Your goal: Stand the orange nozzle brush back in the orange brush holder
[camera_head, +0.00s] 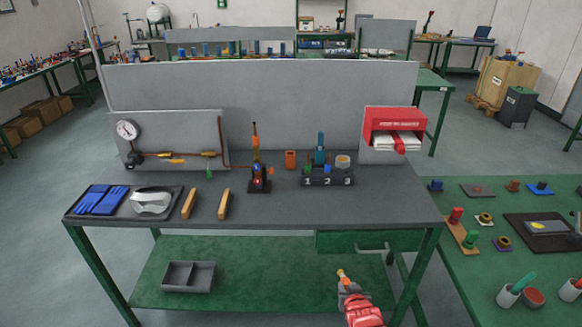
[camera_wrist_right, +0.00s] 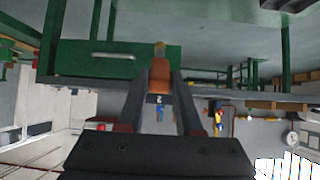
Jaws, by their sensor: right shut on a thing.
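My right gripper (camera_head: 347,285) is low in front of the table's front edge, near the lower right of the head view. It is shut on the orange nozzle brush (camera_head: 341,274), whose paler tip points up and away from me. In the right wrist view the brush (camera_wrist_right: 160,76) sits between the two fingers (camera_wrist_right: 160,105). An orange upright box, which looks like the orange brush holder (camera_head: 290,159), stands on the table toward the back, well apart from the brush. Its inside is too small to make out. My left gripper is not in view.
Left of the holder stands a dark torch stand (camera_head: 260,183); right of it is a numbered block (camera_head: 327,178). Wooden bars (camera_head: 224,204), goggles (camera_head: 151,202) and blue gloves (camera_head: 101,200) lie to the left. A green drawer (camera_head: 340,242) hangs under the tabletop. The front right tabletop is clear.

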